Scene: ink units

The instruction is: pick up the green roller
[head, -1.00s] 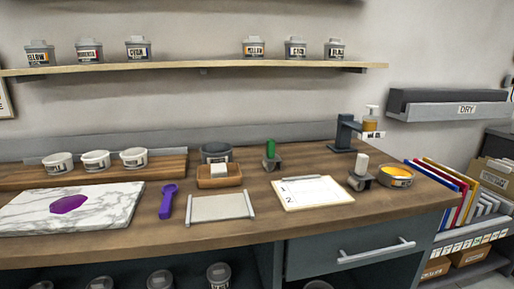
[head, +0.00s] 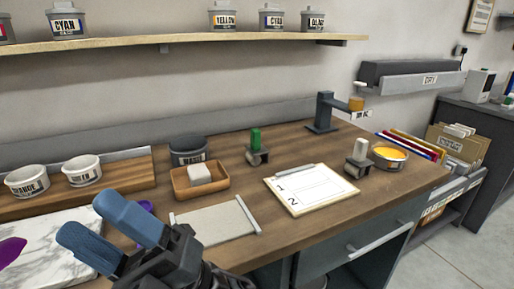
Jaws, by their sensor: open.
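The green roller (head: 256,146) stands upright on the wooden counter, its green handle up and a dark roller head at its base. It is right of the dark grey tub and behind the clipboard (head: 310,188). My gripper (head: 98,236) is in the lower left of the head view, with two blue fingers spread apart and nothing between them. It is over the counter's front left, well to the left of and nearer than the green roller. It hides part of the marble slab and most of a purple tool.
A white-handled roller (head: 358,158) and an orange ink tin (head: 388,156) stand right of the clipboard. A wooden tray (head: 182,184) with a white block and a grey plate (head: 214,222) lie left of it. A shelf (head: 180,40) with tubs runs above.

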